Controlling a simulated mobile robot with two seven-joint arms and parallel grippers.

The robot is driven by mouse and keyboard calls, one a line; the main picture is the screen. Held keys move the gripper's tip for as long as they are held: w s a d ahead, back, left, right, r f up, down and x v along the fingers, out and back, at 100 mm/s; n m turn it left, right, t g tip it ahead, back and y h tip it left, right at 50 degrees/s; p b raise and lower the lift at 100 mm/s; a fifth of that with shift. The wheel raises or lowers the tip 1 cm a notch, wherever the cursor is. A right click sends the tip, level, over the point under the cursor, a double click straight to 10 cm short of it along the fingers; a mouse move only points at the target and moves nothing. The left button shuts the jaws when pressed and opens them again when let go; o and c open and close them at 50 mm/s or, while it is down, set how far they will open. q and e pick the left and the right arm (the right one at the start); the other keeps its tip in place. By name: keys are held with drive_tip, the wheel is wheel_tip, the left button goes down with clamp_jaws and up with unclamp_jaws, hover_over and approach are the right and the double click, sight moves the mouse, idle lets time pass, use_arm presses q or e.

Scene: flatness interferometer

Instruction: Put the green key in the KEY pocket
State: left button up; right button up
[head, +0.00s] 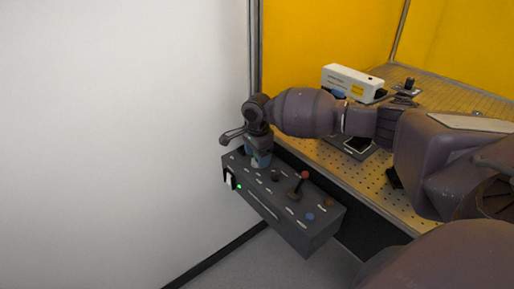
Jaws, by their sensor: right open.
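My right arm comes in from the right, and its gripper (259,158) is low over the far left end of a dark grey control box (318,232). The gripper is open, with a blue-teal patch showing at its lower end; I cannot tell whether that patch is part of the gripper or a thing behind it. I cannot make out the green key; the only clear green is a small bright green spot (238,187) on the box's front, beside a white piece. The KEY pocket cannot be told apart in this view. My left gripper is out of view.
A red-knobbed lever (304,176) stands up from the box top, among small knobs and white labels. A perforated metal table (377,190) lies behind, carrying a white instrument (352,82). A white wall (120,130) fills the left, and yellow panels (330,35) stand behind.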

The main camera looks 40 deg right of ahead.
drive_tip(key=shift+f, duration=0.25)
drive_tip(key=shift+c, duration=0.5)
drive_tip(key=c, duration=0.9)
drive_tip(key=shift+r+p, duration=2.25)
drive_tip(key=shift+p, duration=0.25)
drive_tip(key=shift+r+p, duration=0.4)
drive_tip(key=shift+p, duration=0.2)
drive_tip(key=shift+r+p, duration=0.45)
drive_tip(key=shift+p, duration=0.6)
